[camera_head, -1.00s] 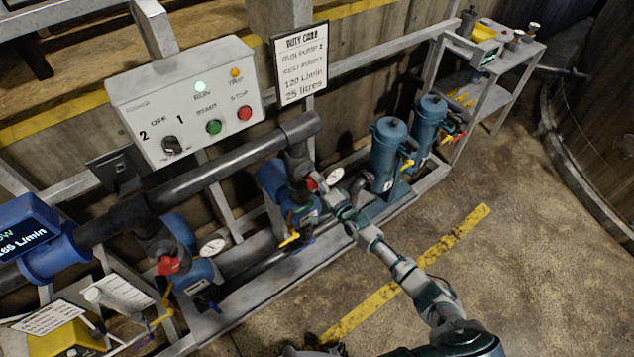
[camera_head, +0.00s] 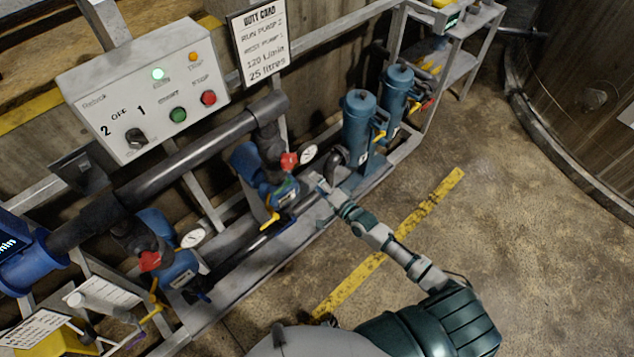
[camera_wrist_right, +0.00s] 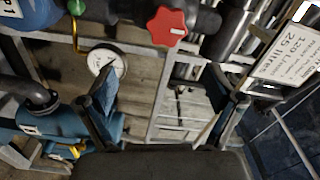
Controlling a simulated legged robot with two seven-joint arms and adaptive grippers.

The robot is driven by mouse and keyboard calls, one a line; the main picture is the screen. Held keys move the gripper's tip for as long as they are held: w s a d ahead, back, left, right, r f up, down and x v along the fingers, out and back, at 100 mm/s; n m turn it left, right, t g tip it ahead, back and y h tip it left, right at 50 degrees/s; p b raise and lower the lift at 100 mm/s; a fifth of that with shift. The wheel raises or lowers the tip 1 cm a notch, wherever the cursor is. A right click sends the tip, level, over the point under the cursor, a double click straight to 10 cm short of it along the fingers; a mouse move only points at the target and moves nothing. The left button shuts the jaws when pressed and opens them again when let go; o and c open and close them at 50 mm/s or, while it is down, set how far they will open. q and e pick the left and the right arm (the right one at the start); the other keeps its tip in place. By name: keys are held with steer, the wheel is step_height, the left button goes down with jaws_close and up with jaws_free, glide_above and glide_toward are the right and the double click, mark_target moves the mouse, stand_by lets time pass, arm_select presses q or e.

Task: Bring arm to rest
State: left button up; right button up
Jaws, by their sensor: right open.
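My right arm (camera_head: 400,255) reaches from the bottom right toward the pump skid. My right gripper (camera_head: 323,188) is in front of the skid, to the right of the red valve knob (camera_head: 289,161) and apart from it. In the right wrist view, the two fingers of my right gripper (camera_wrist_right: 166,108) stand wide apart with nothing between them. The red knob (camera_wrist_right: 170,26) shows above and beyond the fingers there. My left gripper is not in view.
A control box (camera_head: 145,90) with a lit green lamp and a duty card (camera_head: 258,45) stand behind the pipes. Blue filter canisters (camera_head: 358,130) are close to the right of my gripper. The floor (camera_head: 510,240) on the right is clear, with a yellow line (camera_head: 390,243).

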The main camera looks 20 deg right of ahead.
steer(key=shift+a+r, duration=0.1)
steer(key=shift+a, duration=0.3)
steer(key=s+d+f+n+g+h, duration=0.2)
steer(key=s+f, duration=0.3)
steer(key=f, duration=0.6)
steer(key=s+d+f+n+g+h, duration=0.1)
steer(key=s+f+n+g, duration=0.15)
steer(key=s+f, duration=0.6)
steer(key=s+d+f+n+g+h, duration=0.2)
steer(key=f+g, duration=0.1)
steer(key=f, duration=1.1)
steer(key=s+a+f+n+g, duration=0.1)
steer(key=s+f, duration=0.4)
steer(key=s, duration=0.7)
steer(key=s+a+f+n+g, duration=0.2)
steer(key=s+f+n+g, duration=0.2)
steer(key=s, duration=0.8)
steer(key=s+a+f+n+g+h, duration=0.1)
steer(key=s+f+n+g, duration=0.1)
steer(key=s+f, duration=0.5)
steer(key=s+g, duration=0.1)
steer(key=s, duration=0.4)
steer(key=shift+a+f, duration=0.15)
steer(key=shift+f, duration=0.2)
steer(key=shift+g, duration=0.25)
